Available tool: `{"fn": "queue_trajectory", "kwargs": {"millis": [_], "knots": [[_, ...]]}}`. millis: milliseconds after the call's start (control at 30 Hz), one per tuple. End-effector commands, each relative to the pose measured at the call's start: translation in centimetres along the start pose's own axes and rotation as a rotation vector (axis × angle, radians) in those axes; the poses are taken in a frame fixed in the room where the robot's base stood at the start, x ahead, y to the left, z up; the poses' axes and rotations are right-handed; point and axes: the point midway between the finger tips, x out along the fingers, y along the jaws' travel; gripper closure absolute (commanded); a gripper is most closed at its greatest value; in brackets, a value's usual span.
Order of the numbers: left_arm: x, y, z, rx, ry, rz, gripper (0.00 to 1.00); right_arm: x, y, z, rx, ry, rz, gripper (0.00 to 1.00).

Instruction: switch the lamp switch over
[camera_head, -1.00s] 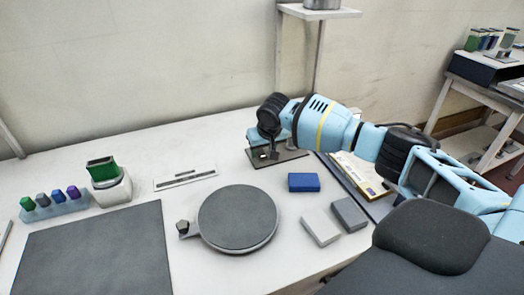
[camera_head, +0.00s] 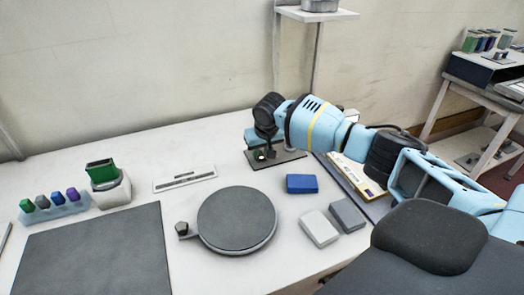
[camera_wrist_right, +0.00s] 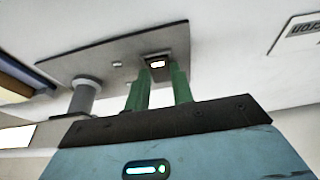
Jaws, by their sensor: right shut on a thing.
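The lamp switch (camera_wrist_right: 157,64) is a small part with a lit pale face, set in a dark rectangular plate (camera_head: 291,160) at the back of the bench. The plate also fills the upper middle of the right wrist view (camera_wrist_right: 100,66). My right gripper (camera_wrist_right: 162,76) has green fingers, one on each side of the switch, and is shut on it. In the head view my right gripper (camera_head: 262,156) points down at the plate, and its wrist hides part of it. My left gripper is not in view.
A grey post (camera_wrist_right: 85,96) stands on the plate. In front lie a blue block (camera_head: 302,184), a white block (camera_head: 319,228) and a grey block (camera_head: 348,214). A round dark turntable (camera_head: 237,220) is front left. A flat slotted strip (camera_head: 185,179) lies left of the plate.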

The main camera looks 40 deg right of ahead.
Motion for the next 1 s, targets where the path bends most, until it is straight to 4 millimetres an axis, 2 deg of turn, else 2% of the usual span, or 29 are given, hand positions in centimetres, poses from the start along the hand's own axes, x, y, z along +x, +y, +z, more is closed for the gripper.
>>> {"fn": "queue_trajectory", "kwargs": {"millis": [133, 400, 867, 900, 1000], "knots": [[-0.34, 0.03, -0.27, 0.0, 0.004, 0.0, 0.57, -0.25, 0.04, -0.52, 0.006, -0.061, -0.001, 0.99], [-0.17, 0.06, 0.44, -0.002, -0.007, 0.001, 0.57, -0.02, 0.15, -0.77, 0.005, -0.169, 0.0, 0.99], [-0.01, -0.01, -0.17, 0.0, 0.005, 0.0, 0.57, -0.14, 0.14, -0.7, 0.002, -0.2, -0.003, 0.99], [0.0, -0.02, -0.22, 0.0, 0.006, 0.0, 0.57, -0.14, 0.14, -0.69, 0.002, -0.2, -0.003, 0.73], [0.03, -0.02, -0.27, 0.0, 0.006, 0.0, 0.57, -0.12, 0.12, -0.67, 0.001, -0.201, -0.003, 0.59]]}}
